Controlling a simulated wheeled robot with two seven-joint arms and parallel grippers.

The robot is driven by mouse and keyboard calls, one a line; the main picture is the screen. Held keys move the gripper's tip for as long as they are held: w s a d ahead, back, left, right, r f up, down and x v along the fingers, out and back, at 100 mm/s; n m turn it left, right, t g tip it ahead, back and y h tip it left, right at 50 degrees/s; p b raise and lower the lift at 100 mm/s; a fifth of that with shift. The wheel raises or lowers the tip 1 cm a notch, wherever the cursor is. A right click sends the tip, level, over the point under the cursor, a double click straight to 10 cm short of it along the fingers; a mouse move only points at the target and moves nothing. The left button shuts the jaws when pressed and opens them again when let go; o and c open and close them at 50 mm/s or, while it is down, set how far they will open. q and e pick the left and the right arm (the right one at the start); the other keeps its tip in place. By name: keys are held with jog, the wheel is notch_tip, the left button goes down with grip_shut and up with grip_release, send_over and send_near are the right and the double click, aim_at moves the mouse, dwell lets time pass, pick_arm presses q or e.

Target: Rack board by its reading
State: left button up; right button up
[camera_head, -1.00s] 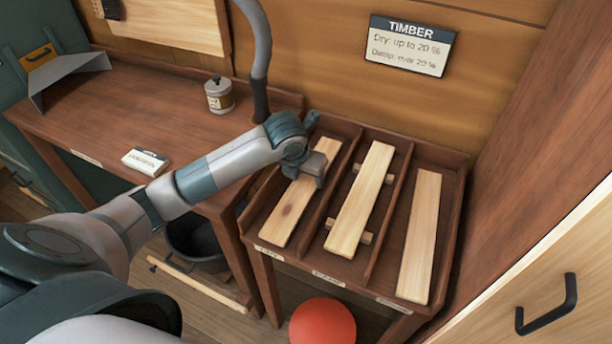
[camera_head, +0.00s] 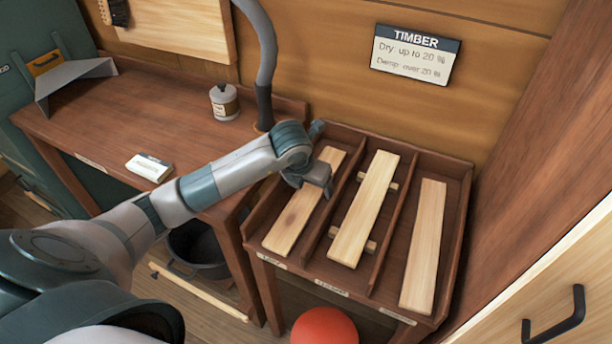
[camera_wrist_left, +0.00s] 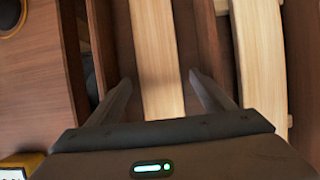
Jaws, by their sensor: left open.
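The rack (camera_head: 457,235) has three bays, each with a pale board. The left board (camera_head: 291,228) has a dark knot and lies in the left bay. The middle board (camera_head: 364,210) rests across two small cross-pieces. The right board (camera_head: 424,245) lies in the right bay. My left gripper (camera_head: 318,186) is over the far half of the left board. In the left wrist view my open left gripper (camera_wrist_left: 160,80) has its fingers on either side of a board (camera_wrist_left: 157,45); contact cannot be told. The timber sign (camera_head: 415,54) reads dry up to 20 %, damp over 20 %. My right gripper is out of view.
The bench (camera_head: 100,125) at left carries a small jar (camera_head: 224,102), a white labelled block (camera_head: 149,167) and a grey angled piece (camera_head: 75,78). A dark bucket (camera_head: 200,250) and a red ball (camera_head: 324,327) are below. A cabinet with a black handle (camera_head: 555,318) stands at right.

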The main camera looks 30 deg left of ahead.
pick_arm(q)
jog(key=b+v, duration=0.1)
jog(key=v, duration=1.6)
jog(key=shift+s+r, duration=0.15)
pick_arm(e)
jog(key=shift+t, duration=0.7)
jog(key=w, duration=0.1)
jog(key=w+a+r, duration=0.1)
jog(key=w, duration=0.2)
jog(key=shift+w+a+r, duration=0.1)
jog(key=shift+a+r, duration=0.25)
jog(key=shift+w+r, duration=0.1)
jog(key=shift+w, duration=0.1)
